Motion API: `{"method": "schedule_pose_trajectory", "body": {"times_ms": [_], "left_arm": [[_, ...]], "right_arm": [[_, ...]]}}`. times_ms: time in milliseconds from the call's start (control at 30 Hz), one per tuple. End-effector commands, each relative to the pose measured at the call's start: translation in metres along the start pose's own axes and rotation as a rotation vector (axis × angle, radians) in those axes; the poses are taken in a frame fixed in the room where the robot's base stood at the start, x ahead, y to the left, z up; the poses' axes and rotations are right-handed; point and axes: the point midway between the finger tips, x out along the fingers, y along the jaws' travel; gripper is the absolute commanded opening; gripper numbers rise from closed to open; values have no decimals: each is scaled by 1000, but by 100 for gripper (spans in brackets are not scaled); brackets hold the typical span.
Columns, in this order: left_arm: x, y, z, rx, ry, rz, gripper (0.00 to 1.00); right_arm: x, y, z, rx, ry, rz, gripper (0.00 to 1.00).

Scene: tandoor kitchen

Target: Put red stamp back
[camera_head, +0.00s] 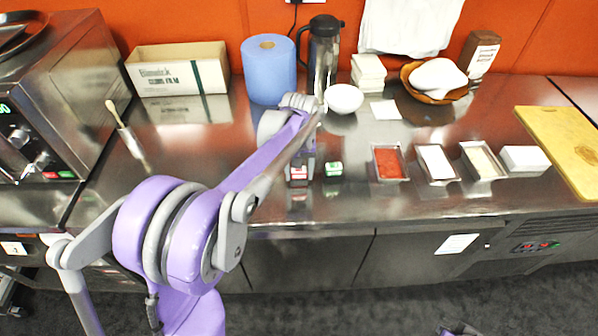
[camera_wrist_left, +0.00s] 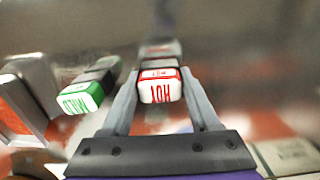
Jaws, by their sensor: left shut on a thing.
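The red stamp (camera_wrist_left: 160,88), a dark block with a red-edged white end marked HOT, sits between the two fingers of my left gripper (camera_wrist_left: 158,95). The gripper is shut on it. In the head view the red stamp (camera_head: 299,174) shows at the lower end of my left gripper (camera_head: 300,165), low over the counter's front part. I cannot tell whether it touches the counter. The green stamp (camera_head: 333,169) stands just to its right, apart from it. In the left wrist view the green stamp (camera_wrist_left: 86,97), marked MILD, is on the left.
A tray of red stuff (camera_head: 388,163) and two more small trays (camera_head: 437,165) (camera_head: 483,161) lie to the right. A white bowl (camera_head: 343,98), a blue roll (camera_head: 268,70) and a dark jug (camera_head: 323,55) stand behind.

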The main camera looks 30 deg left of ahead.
Motion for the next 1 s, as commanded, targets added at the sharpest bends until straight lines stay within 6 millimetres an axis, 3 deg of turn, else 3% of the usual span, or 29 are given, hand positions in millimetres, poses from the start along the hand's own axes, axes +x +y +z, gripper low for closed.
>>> {"method": "schedule_pose_trajectory", "body": {"times_ms": [33,67,200,467,633,1000], "left_arm": [[3,0,0,0,0,0,26],[3,0,0,0,0,0,65],[2,0,0,0,0,0,90],[2,0,0,0,0,0,92],[-9,0,0,0,0,0,92],[-85,0,0,-1,0,0,92]], "right_arm": [[2,0,2,0,-1,0,0],[2,0,2,0,-1,0,0],[1,0,1,0,-1,0,0],[1,0,1,0,-1,0,0],[-2,0,-1,0,1,0,0],[-7,0,-6,0,5,0,0]]}}
